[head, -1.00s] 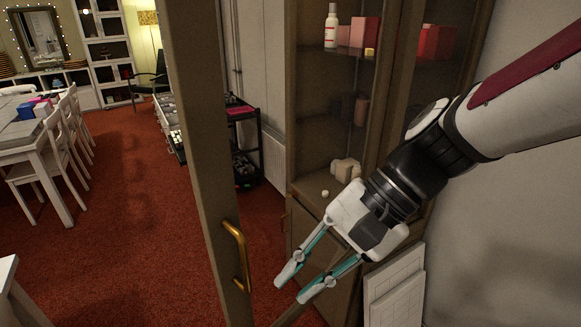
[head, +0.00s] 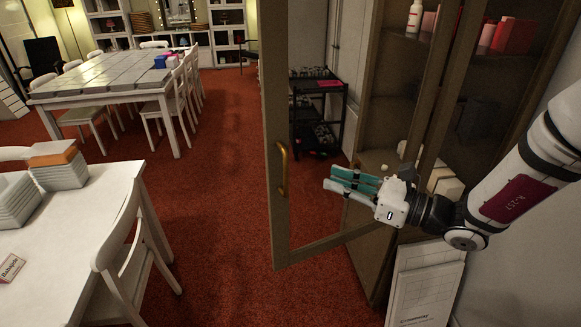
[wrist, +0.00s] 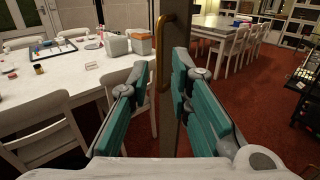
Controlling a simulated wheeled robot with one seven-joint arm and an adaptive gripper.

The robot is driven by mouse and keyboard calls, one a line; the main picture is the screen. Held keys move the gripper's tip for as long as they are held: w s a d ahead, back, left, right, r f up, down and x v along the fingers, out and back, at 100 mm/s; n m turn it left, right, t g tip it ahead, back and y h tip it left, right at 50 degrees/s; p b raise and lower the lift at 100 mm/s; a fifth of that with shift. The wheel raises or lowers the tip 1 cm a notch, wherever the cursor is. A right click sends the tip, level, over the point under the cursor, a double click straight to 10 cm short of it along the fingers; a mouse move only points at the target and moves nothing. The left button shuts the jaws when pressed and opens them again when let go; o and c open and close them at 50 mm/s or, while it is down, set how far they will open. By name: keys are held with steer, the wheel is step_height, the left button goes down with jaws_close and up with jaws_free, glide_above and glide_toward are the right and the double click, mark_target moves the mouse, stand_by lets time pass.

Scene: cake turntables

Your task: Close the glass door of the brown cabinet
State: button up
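The brown cabinet (head: 383,112) stands at the right in the head view, with shelves behind glass. Its glass door (head: 277,215) stands open, swung out toward me, with a brown frame. A brass handle (head: 283,168) is on the door's outer edge. My gripper (head: 338,185) is to the right of the handle, on the cabinet side of the door, with teal fingers pointing left. In the wrist view the fingers (wrist: 158,92) are apart and empty. The door frame (wrist: 172,135) and the handle (wrist: 162,50) show in the gap beyond them. I cannot tell if the gripper touches the door.
A white table (head: 95,208) and chair (head: 125,245) stand at the near left. A long table (head: 110,80) with chairs is farther back. A black cart (head: 318,112) stands behind the door. White panels (head: 425,285) lean beside the cabinet. Red carpet is clear left of the door.

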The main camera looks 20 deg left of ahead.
steer(key=a, duration=0.4)
steer(key=w+a+p, duration=0.1)
steer(key=a, duration=0.3)
steer(key=w+a, duration=0.1)
steer(key=a, duration=0.3)
steer(key=shift+a, duration=0.35)
jaws_close()
